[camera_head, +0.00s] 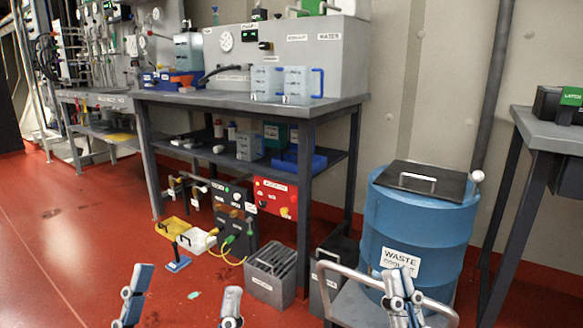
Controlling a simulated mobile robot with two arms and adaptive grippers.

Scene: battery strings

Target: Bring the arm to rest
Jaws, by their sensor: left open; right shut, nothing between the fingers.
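My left gripper (188,281) is at the bottom left of the head view. Only the ends of both grippers show; the rest of both arms is out of view.
A grey workbench (330,103) with jugs (297,85) stands ahead. The drum sits on a cart with a grey rail (336,268). A slotted grey bin (270,275) and trays (193,240) are on the floor. Another table (550,130) is at right. Red floor is open at left.

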